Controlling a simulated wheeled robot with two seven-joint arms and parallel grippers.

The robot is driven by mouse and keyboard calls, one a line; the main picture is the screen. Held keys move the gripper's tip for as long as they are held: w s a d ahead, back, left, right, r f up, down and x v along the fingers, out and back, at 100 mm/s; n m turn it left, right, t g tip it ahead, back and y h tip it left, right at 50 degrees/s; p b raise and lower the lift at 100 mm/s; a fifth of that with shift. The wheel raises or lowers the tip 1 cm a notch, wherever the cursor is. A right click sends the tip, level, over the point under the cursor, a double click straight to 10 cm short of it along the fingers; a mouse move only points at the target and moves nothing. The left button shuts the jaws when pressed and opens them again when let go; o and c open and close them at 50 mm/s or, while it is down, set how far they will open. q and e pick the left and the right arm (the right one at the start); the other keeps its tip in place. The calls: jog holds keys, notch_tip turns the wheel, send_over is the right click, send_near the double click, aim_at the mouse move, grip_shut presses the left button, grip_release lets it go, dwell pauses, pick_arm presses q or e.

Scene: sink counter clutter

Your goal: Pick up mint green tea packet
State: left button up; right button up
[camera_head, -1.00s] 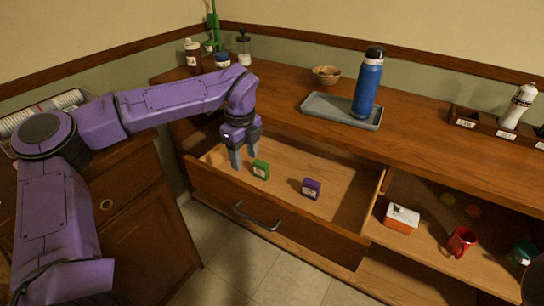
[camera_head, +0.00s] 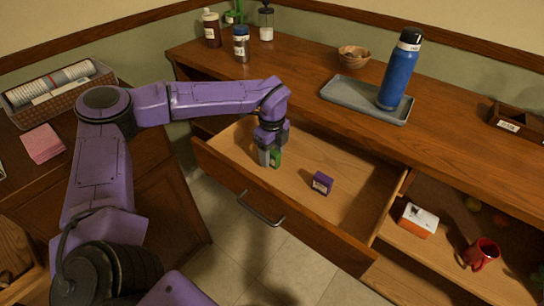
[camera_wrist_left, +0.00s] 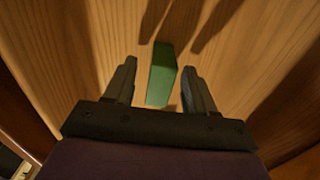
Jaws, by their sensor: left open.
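The mint green tea packet appears to be the small green box (camera_head: 276,158) in the open drawer; its label is not readable now. My left gripper (camera_head: 269,159) is down in the drawer at the green box and partly hides it in the head view. In the left wrist view, the green box (camera_wrist_left: 162,74) stands between the two open fingers of the gripper (camera_wrist_left: 158,85), with the right finger very near it and a wider gap on the left. I cannot tell whether a finger touches it. My right gripper is not in view.
A purple box (camera_head: 322,183) stands in the open drawer (camera_head: 352,205), right of the green box, with bare drawer floor around it. The counter above holds a grey tray (camera_head: 345,93) with a blue bottle (camera_head: 400,70). An orange-and-white box (camera_head: 418,220) and red mug (camera_head: 480,253) sit in the right compartment.

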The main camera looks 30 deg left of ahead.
pick_arm(q)
jog(key=shift+f, duration=0.15)
grip_shut()
